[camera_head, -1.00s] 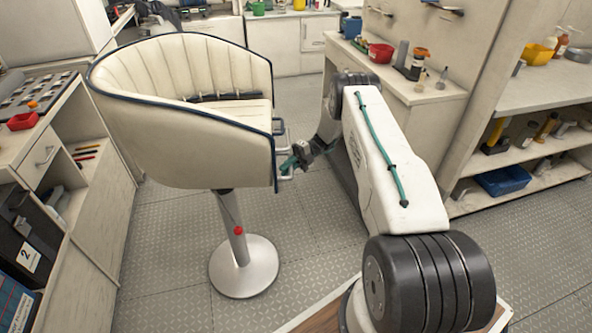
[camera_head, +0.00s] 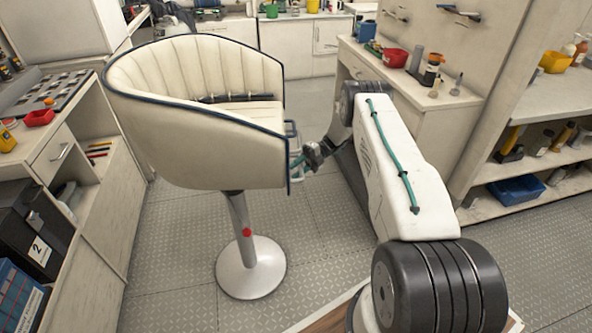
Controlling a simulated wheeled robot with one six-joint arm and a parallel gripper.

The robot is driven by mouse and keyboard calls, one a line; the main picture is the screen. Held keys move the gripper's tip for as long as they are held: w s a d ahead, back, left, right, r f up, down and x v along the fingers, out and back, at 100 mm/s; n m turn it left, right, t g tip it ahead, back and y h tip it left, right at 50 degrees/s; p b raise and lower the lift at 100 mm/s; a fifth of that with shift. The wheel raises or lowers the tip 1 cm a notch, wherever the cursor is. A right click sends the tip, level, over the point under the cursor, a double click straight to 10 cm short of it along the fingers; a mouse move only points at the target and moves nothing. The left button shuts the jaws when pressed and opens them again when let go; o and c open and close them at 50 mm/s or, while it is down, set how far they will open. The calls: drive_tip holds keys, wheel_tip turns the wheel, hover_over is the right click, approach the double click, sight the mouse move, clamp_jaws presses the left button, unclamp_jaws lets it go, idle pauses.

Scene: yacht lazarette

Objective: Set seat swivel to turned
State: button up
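The seat (camera_head: 200,130) is a cream padded bucket chair with dark blue piping. It stands on a grey post with a red knob (camera_head: 246,232) and a round metal base (camera_head: 251,268). Its open side faces right and away from me. A light metal handle (camera_head: 291,140) sticks out at the seat's right edge. My gripper (camera_head: 301,162) is at this edge, beside the handle's lower part. Its fingers are small and partly hidden against the seat and handle, so I cannot tell whether they are open or shut on it.
A cabinet with a drawer and a red tray (camera_head: 39,117) stands close on the left. A workbench with a red bowl (camera_head: 395,58) and shelves with a blue bin (camera_head: 516,189) stand on the right. Grey plate floor (camera_head: 330,220) is clear around the base.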

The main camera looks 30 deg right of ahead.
drive_tip(key=v, duration=0.7)
drive_tip(key=shift+d, duration=0.3)
drive_tip(key=shift+w+r, duration=0.1)
drive_tip(key=shift+r, duration=0.1)
